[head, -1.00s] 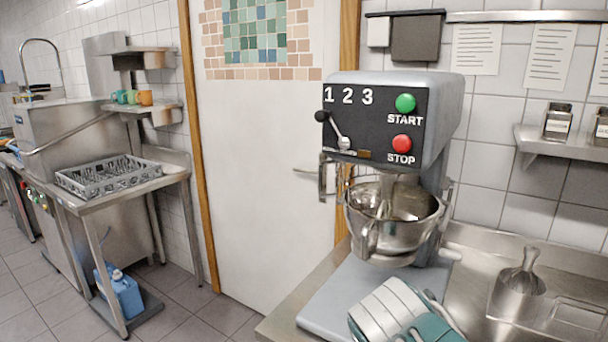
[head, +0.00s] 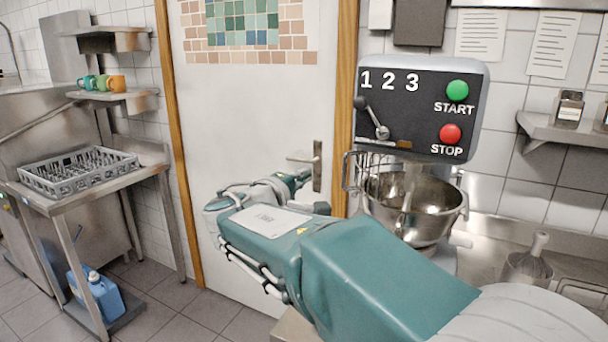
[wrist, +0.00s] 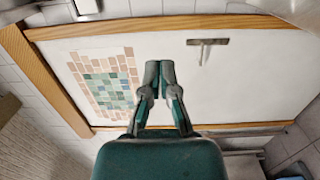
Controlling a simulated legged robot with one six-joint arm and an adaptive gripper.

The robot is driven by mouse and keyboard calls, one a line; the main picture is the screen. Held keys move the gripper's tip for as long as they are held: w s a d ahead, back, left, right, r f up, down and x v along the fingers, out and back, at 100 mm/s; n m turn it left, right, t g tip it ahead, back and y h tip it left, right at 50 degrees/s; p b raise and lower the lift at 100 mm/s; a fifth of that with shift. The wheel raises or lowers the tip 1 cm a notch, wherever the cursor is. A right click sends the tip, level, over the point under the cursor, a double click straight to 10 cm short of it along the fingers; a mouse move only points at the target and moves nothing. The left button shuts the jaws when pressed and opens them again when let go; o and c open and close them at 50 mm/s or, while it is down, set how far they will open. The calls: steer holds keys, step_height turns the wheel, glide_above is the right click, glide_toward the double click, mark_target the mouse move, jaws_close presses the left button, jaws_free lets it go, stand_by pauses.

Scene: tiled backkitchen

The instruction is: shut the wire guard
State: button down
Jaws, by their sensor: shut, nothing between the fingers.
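The mixer (head: 430,100) stands at the right, with a steel bowl (head: 415,215) under its head. The wire guard (head: 349,172) shows as a thin metal wire frame at the bowl's left rim, below the mixer head. The bowl's front opening looks uncovered by it. My gripper (head: 302,177) is left of the guard, in front of the white door and apart from the guard. In the wrist view my gripper (wrist: 160,72) has its two fingertips together with nothing between them. The guard does not show clearly in the wrist view.
The door (head: 255,120) with its lever handle (head: 317,165) is behind my gripper. A grey rack (head: 80,170) sits on a steel table at the left. A blue canister (head: 97,297) stands below. A whisk (head: 540,255) is at the right of the mixer.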

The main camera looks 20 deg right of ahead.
steer(key=x, duration=0.9)
steer(key=s, duration=0.4)
steer(key=shift+s+d, duration=0.2)
steer(key=shift+d, duration=0.2)
steer(key=shift+a, duration=0.1)
steer(key=shift+s+a, duration=0.1)
steer(key=shift+a, duration=0.25)
